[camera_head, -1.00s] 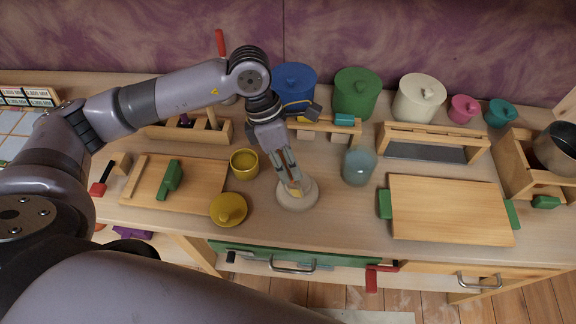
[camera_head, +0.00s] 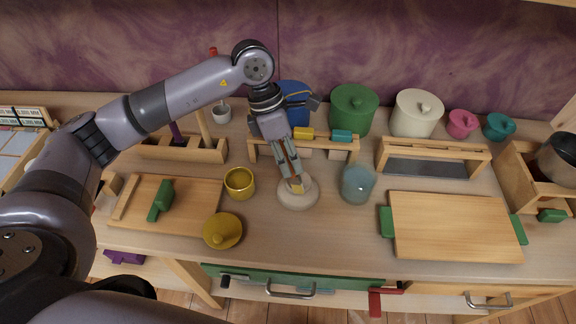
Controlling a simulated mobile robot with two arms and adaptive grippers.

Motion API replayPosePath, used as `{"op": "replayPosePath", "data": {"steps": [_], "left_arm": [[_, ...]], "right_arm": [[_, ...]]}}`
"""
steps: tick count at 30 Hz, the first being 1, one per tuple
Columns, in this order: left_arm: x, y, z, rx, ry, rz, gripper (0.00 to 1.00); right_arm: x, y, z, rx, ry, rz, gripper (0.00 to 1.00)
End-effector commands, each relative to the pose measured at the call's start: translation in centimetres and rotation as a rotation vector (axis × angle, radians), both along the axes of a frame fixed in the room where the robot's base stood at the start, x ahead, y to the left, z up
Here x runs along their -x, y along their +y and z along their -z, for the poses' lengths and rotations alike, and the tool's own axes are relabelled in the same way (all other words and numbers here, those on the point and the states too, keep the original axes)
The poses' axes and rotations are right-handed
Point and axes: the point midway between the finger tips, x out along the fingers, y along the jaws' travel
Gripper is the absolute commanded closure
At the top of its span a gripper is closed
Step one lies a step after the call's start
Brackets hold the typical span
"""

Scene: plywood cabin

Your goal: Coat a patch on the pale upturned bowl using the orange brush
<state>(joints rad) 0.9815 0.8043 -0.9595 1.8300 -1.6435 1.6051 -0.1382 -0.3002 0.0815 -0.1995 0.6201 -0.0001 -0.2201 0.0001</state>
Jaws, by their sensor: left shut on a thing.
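The pale upturned bowl (camera_head: 300,201) sits on the wooden counter, near the middle of the head view. My left gripper (camera_head: 289,172) reaches down over it from behind and is shut on the orange brush (camera_head: 297,187). Only a small yellow-orange part of the brush shows between and below the fingers, at the top of the bowl. I cannot tell whether its tip touches the bowl, and no coated patch is clear to see. My right gripper is not in view.
A yellow cup (camera_head: 239,183) and yellow lid (camera_head: 222,231) stand left of the bowl; a clear glass (camera_head: 357,184) stands close on its right. Behind is a wooden rack (camera_head: 345,152) with coloured blocks. A cutting board (camera_head: 455,227) lies to the right.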

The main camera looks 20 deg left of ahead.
Motion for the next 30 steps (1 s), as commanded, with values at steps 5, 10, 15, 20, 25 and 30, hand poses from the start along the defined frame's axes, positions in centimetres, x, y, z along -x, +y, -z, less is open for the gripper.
{"op": "replayPosePath", "data": {"steps": [5,10,15,20,25,30], "left_arm": [[-0.2,-0.9,0.2,0.0,0.0,0.001,1.0],[0.5,-1.2,0.2,-0.001,0.0,0.002,1.0],[2.0,-1.5,0.3,0.0,-0.001,0.002,1.0],[2.8,-1.7,0.2,0.0,-0.001,0.001,1.0],[3.4,-1.8,0.3,0.0,0.0,0.0,1.0],[4.8,-2.2,0.4,0.0,-0.001,0.002,1.0]], "right_arm": [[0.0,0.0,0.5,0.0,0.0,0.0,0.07],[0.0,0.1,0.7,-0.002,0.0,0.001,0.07],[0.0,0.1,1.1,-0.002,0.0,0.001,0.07],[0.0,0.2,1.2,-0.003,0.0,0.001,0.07],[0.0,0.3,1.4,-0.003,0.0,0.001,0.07],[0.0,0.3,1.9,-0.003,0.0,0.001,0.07]]}}
